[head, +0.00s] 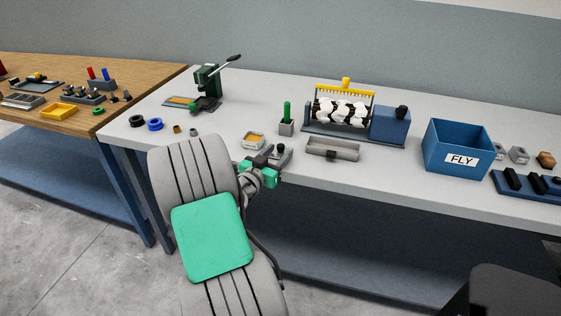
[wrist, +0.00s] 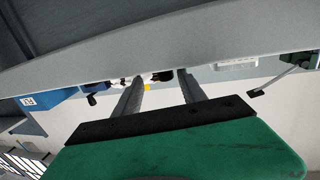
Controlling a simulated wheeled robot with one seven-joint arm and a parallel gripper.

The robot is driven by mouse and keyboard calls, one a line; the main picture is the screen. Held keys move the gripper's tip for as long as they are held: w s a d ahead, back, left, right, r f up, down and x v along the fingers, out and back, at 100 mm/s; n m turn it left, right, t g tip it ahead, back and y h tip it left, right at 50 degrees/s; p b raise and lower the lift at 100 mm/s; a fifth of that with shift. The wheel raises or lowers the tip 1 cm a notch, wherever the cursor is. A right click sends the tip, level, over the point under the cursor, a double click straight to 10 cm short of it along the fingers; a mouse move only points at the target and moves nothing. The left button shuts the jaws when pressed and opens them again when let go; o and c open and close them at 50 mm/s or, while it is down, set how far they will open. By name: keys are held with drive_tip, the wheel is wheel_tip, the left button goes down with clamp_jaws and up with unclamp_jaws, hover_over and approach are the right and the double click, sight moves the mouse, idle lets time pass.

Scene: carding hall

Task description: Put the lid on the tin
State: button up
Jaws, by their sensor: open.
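A small square grey tin (head: 254,141) with orange-yellow contents showing in its open top stands near the front of the grey bench, in the head view. A small grey piece with a dark knob (head: 281,149), which looks like the lid, sits just right of it, partly hidden by my gripper. My gripper (head: 270,154) is open at the bench's front edge, close in front of both. Its two fingers show apart in the wrist view (wrist: 160,90), with nothing seen between them. I cannot make out the tin or lid for certain in the wrist view.
A grey tray (head: 332,149) lies right of my gripper. Behind stand a green marker in a holder (head: 286,120), a carding roller machine (head: 341,112) and a green press (head: 207,82). A blue FLY bin (head: 459,148) is farther right. The bench front left of the tin holds small rings.

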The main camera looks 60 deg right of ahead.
drive_tip(key=d, duration=0.2)
drive_tip(key=d+p, duration=0.1)
drive_tip(key=d, duration=0.3)
drive_tip(key=shift+w+d+r, duration=0.15)
drive_tip(key=shift+w+d, duration=0.15)
drive_tip(key=shift+d, duration=0.1)
clamp_jaws()
